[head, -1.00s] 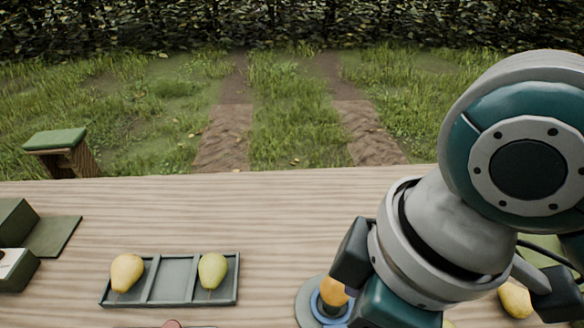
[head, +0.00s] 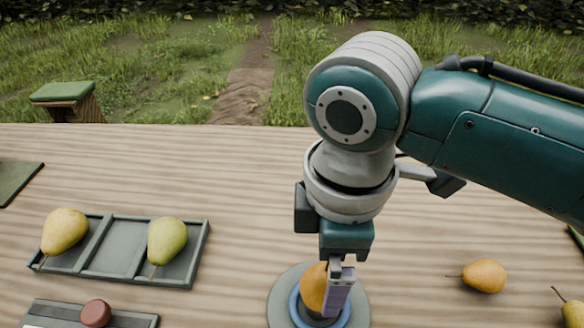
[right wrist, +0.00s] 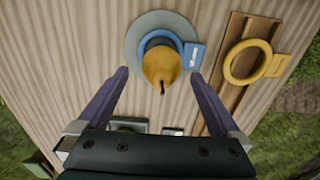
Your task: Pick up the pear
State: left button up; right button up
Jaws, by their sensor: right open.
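An orange-yellow pear (head: 312,287) sits in a blue ring (head: 295,308) on a round grey base (head: 278,315). In the head view my right gripper (head: 335,296) is at this pear and hides part of it. In the right wrist view the same pear (right wrist: 161,68) shows with its stem toward the gripper. The two purple fingers of the right gripper (right wrist: 160,76) are spread wide, one on each side of the pear, with gaps and nothing held. My left gripper is in neither view.
A grey tray (head: 113,253) at left holds a yellow pear (head: 65,231) and a green pear (head: 167,240). Another pear (head: 484,276) lies at right, one more (head: 574,311) near the corner. A yellow ring (right wrist: 247,62) lies beside the base. Bare wood lies behind the tray.

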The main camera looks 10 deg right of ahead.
aim_at(326, 270)
jog(key=f, duration=0.4)
jog(key=shift+s+a+b, duration=0.1)
jog(key=shift+a+b, duration=0.1)
jog(key=shift+b, duration=0.15)
jog(key=shift+r, duration=0.1)
jog(key=c, duration=1.3)
jog(key=shift+c, duration=0.6)
jog(key=shift+r, duration=0.1)
